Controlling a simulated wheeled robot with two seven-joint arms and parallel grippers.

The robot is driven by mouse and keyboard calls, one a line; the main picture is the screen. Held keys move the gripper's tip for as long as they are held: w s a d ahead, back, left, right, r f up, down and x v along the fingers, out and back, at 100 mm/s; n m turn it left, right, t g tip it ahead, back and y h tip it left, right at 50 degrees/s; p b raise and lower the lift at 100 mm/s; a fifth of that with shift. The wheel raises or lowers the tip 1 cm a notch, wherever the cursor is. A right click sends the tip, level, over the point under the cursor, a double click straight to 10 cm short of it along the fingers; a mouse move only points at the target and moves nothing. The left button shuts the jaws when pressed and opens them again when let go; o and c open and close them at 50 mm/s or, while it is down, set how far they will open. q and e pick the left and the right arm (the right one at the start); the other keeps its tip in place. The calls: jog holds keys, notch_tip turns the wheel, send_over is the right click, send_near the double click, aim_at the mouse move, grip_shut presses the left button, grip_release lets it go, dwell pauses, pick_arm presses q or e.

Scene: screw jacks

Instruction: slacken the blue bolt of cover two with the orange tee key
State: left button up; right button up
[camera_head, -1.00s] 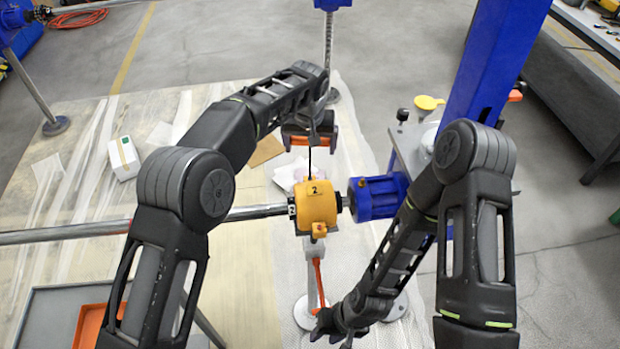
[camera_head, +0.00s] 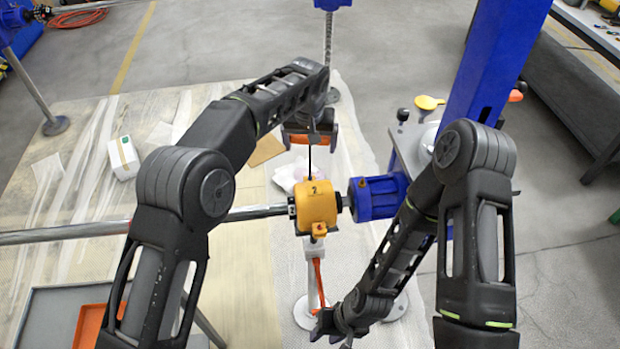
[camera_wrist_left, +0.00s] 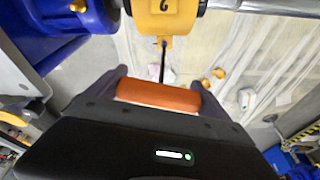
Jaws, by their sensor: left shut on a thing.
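My left gripper (camera_head: 310,146) is shut on the orange handle of the tee key (camera_wrist_left: 158,96), above and behind the yellow cover two (camera_head: 316,206). The key's thin dark shaft runs down from the handle toward the far side of the cover. In the left wrist view, the shaft's tip is at or very near the lug of cover two (camera_wrist_left: 163,22). I cannot tell whether it sits in the bolt.
A steel bar (camera_head: 80,231) runs left from the cover, and a blue housing (camera_head: 376,197) joins it on the right. A blue column (camera_head: 490,70) stands at the right. A white box (camera_head: 123,158) and a grey tray (camera_head: 50,310) lie at the left.

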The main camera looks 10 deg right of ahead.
pick_arm(q)
jog(key=shift+r, duration=3.6)
jog(key=shift+r+n, duration=0.1)
jog(key=shift+n, duration=0.6)
notch_tip(320, 180, down, 7)
jog(key=shift+f, duration=0.1)
jog(key=m, duration=0.4)
jog(key=shift+m+h, duration=0.4)
jog(key=m+g, duration=0.1)
jog(key=m, duration=0.2)
jog(key=shift+d+h, duration=0.15)
jog(key=shift+h, duration=0.25)
